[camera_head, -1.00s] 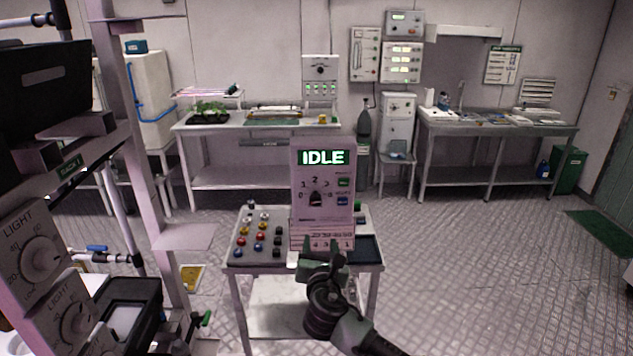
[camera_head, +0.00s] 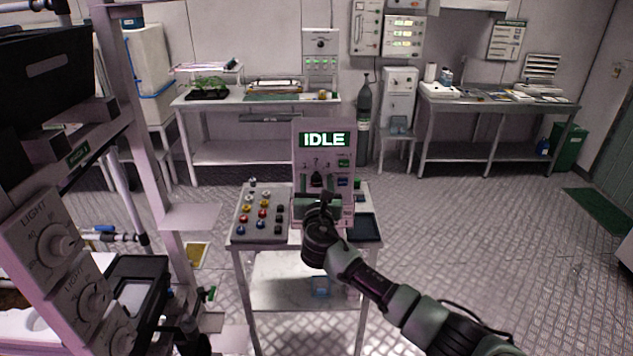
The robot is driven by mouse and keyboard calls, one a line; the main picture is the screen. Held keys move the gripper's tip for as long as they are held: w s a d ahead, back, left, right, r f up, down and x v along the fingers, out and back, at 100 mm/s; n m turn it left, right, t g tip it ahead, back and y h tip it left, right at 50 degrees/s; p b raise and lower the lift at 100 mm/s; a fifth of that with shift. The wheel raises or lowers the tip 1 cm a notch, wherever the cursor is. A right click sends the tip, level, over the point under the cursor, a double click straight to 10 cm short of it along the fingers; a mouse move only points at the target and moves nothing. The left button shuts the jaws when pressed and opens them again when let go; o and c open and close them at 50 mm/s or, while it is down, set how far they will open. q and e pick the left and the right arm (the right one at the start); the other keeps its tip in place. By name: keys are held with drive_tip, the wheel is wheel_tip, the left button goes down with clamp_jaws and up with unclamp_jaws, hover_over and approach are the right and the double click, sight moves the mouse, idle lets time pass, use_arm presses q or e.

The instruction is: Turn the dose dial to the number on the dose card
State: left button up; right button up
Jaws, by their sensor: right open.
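The upright dispenser panel (camera_head: 324,158) stands on a small cart in the middle, with its screen lit green and reading IDLE. The dose dial (camera_head: 317,180), a dark knob with numbers around it, is on the panel face below the screen. My right gripper (camera_head: 319,203) is open, in front of the panel just below the dial. I cannot tell whether it touches the dial. The gripper hides the lower part of the panel, where a strip of small print shows earlier. I cannot make out a dose card. My left gripper is not in view.
The cart (camera_head: 290,252) also bears a tray of coloured knobs (camera_head: 243,228) and a dark flat tray (camera_head: 364,228). A rack with light dials (camera_head: 52,243) stands close at left. Benches line the back wall.

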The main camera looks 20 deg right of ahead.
clamp_jaws()
